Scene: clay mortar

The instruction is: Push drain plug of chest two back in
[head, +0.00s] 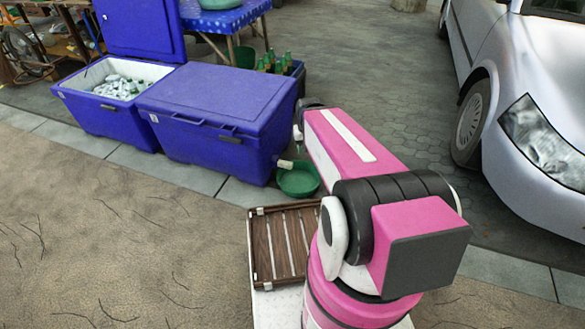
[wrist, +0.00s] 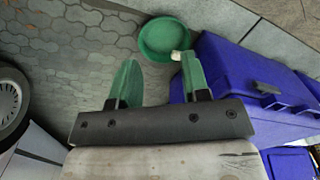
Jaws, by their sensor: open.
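A closed blue chest (head: 215,115) stands beside an open blue chest (head: 95,85); no number is readable on either. A pale drain plug (head: 285,164) sticks out low on the closed chest's right end, above a green basin (head: 298,180). In the wrist view the plug (wrist: 176,56) shows at the basin's edge (wrist: 150,50), beside the closed chest (wrist: 235,80). My gripper (wrist: 160,78) is open and empty, its green fingers apart. The plug appears beyond the right fingertip, with no clear contact. In the head view my arm hides most of the gripper.
A slatted wooden crate (head: 285,245) lies in front of my arm. A crate of green bottles (head: 278,65) and a blue table (head: 215,18) stand behind the chests. A silver car (head: 530,90) is at right. Paving between the closed chest and car is mostly clear.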

